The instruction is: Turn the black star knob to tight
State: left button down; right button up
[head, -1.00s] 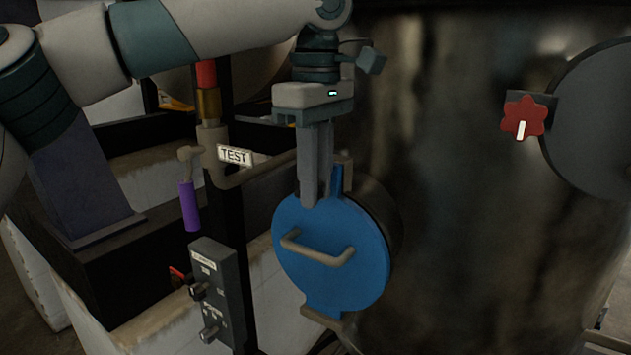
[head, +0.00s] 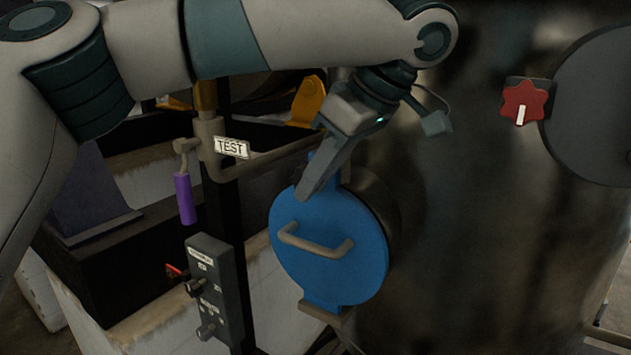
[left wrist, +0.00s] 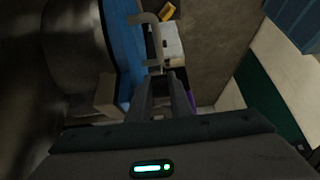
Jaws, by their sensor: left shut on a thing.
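My left gripper (head: 308,190) is at the upper left part of the round blue door (head: 325,240), its fingers slanting down and left. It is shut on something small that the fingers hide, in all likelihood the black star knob. No black star knob shows clearly in either view, so its pointer and marks cannot be read. In the left wrist view the fingers (left wrist: 165,80) are close together beside the edge of the blue door (left wrist: 128,50). My right gripper is not in view.
A red star knob (head: 526,102) with a white mark sits by a grey round cover (head: 600,110) at right. Left of the door are a pipe with a TEST tag (head: 231,147), a purple-handled lever (head: 185,198) and a grey switch box (head: 215,285). The door has a bar handle (head: 315,240).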

pick_arm(q)
jog(key=shift+y, duration=0.3)
jog(key=c, duration=1.9)
grip_release()
jog(key=shift+o, duration=0.2)
